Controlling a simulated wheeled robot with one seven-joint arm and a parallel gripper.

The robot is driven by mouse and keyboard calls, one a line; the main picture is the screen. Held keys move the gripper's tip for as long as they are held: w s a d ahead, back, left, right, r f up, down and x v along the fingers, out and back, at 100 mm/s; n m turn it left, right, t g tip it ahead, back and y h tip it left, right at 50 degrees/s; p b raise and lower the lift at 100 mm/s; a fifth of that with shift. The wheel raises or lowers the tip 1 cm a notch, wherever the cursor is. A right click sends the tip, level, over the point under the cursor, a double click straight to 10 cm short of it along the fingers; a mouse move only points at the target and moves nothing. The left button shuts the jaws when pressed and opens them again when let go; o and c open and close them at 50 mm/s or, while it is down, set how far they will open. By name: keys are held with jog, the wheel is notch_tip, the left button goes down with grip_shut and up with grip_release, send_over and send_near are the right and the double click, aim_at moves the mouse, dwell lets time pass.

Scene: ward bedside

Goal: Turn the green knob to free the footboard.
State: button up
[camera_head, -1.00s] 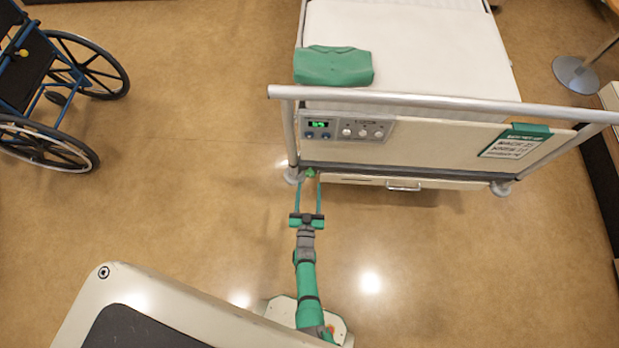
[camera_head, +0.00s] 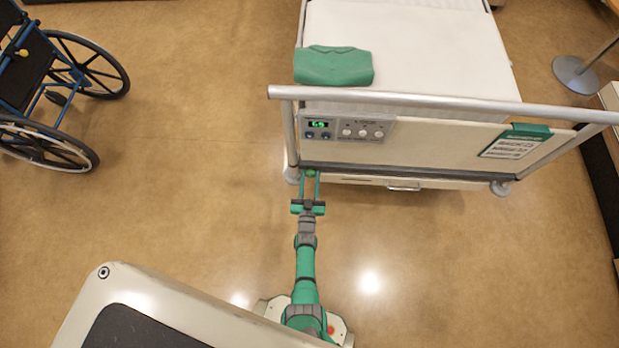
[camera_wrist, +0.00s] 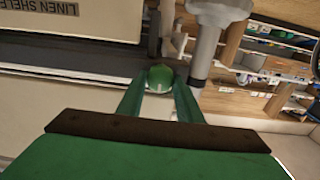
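The green knob (camera_head: 311,172) sits low at the left end of the bed's footboard (camera_head: 450,147), just under its lower edge. In the wrist view the round green knob (camera_wrist: 160,77) lies between my two green fingertips. My gripper (camera_head: 310,176) reaches up to it from below. In the wrist view its fingers (camera_wrist: 160,88) flank the knob left and right and appear to touch its sides. The gripper looks shut on the knob. The footboard stands upright at the bed end, with a control panel (camera_head: 345,127) on its left part.
A grey rail (camera_head: 440,103) runs along the footboard's top. A drawer handle (camera_head: 404,188) is below the footboard. A wheelchair (camera_head: 50,85) stands at the left. A green folded item (camera_head: 333,66) lies on the bed. The floor around my arm is clear.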

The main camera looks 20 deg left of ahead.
jog(key=shift+n, duration=0.3)
jog(key=n, duration=0.3)
jog(key=shift+n, duration=0.3)
jog(key=n, duration=0.4)
jog(key=shift+a+f+n, duration=0.1)
jog(key=shift+n, duration=0.2)
jog(key=n, duration=0.4)
jog(key=shift+s+n, duration=0.1)
jog(key=shift+n, duration=0.2)
jog(key=shift+a+f+n, duration=0.1)
jog(key=shift+f+n, duration=0.05)
jog(key=shift+n, duration=2.05)
jog(key=o, duration=1)
